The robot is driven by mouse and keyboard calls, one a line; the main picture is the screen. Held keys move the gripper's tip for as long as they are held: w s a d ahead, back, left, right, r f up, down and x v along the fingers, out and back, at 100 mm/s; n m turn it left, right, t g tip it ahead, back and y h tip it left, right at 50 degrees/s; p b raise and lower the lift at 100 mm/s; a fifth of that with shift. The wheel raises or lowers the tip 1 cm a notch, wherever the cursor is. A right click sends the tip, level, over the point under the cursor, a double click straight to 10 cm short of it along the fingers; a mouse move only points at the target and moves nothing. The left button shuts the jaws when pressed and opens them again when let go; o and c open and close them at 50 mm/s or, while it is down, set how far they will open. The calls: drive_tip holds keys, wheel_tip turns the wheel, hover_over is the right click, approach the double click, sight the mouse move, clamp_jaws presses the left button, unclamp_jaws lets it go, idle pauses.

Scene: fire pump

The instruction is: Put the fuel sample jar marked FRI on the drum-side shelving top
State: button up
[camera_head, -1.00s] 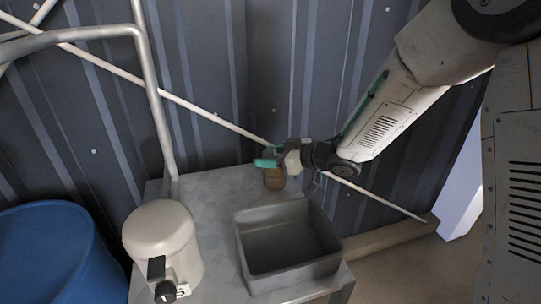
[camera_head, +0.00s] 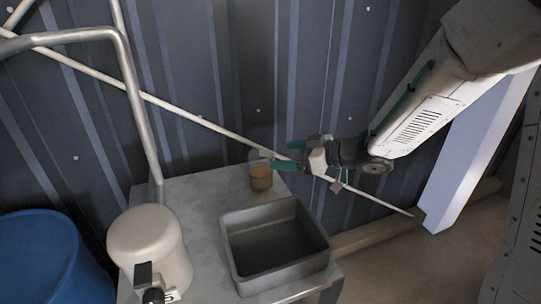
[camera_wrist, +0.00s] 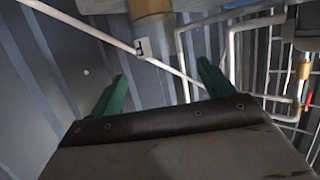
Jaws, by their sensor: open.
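A jar (camera_head: 261,173) with amber-brown contents stands upright at the back of the grey metal shelving top (camera_head: 200,190), near the wall. My gripper (camera_head: 284,166), with green fingers, is open and just right of the jar, its fingertips pointing left towards it; a small gap seems to lie between them. In the wrist view the jar (camera_wrist: 150,8) is partly cut off at the top edge, beyond the spread fingers (camera_wrist: 160,88). A small pale label with a dark mark (camera_wrist: 144,47) shows there, but I cannot read it.
A grey open bin (camera_head: 275,247) stands on the front right of the top. A cream canister (camera_head: 150,243) is at the left, beside a blue drum (camera_head: 45,258). A pipe (camera_head: 140,105) rises at the back left, and a thin diagonal rod (camera_head: 205,123) crosses the corrugated wall.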

drive_tip(key=w+d+r+m+t+h, duration=0.1)
drive_tip(key=d+r+m+t+h, duration=0.4)
drive_tip(key=d+h, duration=0.45)
drive_tip(key=s+d+r+m+g+h, duration=0.25)
drive_tip(key=s+d+m+h, duration=0.2)
drive_tip(key=s+d, duration=0.5)
drive_tip(key=s+a+m+g+y, duration=0.1)
drive_tip(key=s+g, duration=0.7)
drive_tip(key=s, duration=1.5)
drive_tip(key=shift+s+a+f+m, duration=0.15)
drive_tip(key=shift+a+m, duration=0.1)
drive_tip(key=shift+m, duration=0.6)
